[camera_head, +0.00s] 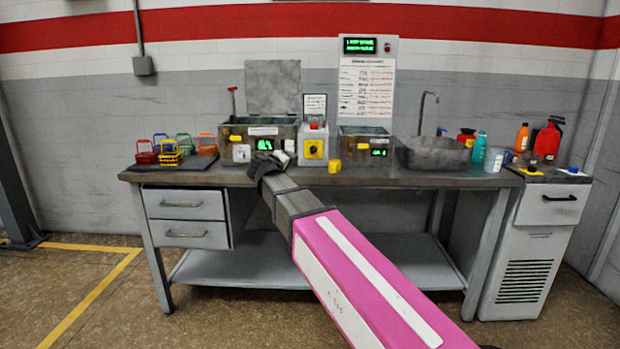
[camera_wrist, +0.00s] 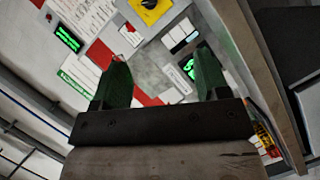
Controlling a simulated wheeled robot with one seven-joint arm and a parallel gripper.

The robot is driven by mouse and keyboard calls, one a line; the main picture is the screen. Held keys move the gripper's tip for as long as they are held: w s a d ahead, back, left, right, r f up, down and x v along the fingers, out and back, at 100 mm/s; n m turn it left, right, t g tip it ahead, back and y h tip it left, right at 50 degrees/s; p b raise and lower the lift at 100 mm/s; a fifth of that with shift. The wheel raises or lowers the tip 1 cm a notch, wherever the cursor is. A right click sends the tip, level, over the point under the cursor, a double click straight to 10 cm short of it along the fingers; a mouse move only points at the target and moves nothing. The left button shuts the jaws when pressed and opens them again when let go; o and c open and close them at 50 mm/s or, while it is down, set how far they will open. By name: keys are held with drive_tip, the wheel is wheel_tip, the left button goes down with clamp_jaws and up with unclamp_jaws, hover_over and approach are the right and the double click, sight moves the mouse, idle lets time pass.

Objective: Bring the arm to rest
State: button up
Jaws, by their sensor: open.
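My arm reaches out from the lower right in the head view toward the workbench (camera_head: 390,178). My gripper (camera_head: 262,165) is at its far end, by the front edge of the bench, in front of the left tank (camera_head: 235,135). In the wrist view my gripper (camera_wrist: 162,85) shows two green fingers set wide apart with nothing between them. The wrist picture is tilted, and a yellow switch plate (camera_wrist: 150,10) and green displays show beyond the fingers.
Small coloured baskets (camera_head: 170,150) stand on the left of the bench. A grey cabinet (camera_head: 535,245) stands at the right end. Floor at left is clear.

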drive_tip(key=s+d+f+m+g, duration=0.2)
drive_tip(key=s+d+f+g, duration=0.2)
drive_tip(key=d+f, duration=0.75)
drive_tip(key=s+d+f+m+g, duration=0.2)
drive_tip(key=s+d+f+g, duration=0.2)
drive_tip(key=d+f, duration=0.7)
drive_tip(key=s+d+f+m+g+y, duration=0.2)
drive_tip(key=s+f+g+y, duration=0.1)
drive_tip(key=s+f, duration=0.4)
drive_tip(key=s+d+f+m+g+y, duration=0.1)
drive_tip(key=s+d+f+g+y, duration=0.1)
drive_tip(key=s+f, duration=0.6)
wheel_tip(320, 180, down, 4)
drive_tip(key=shift+s+d+r+m+g+y, duration=0.25)
drive_tip(key=shift+d+m+g+y, duration=0.15)
drive_tip(key=shift+d+g, duration=0.25)
drive_tip(key=shift+a, duration=0.1)
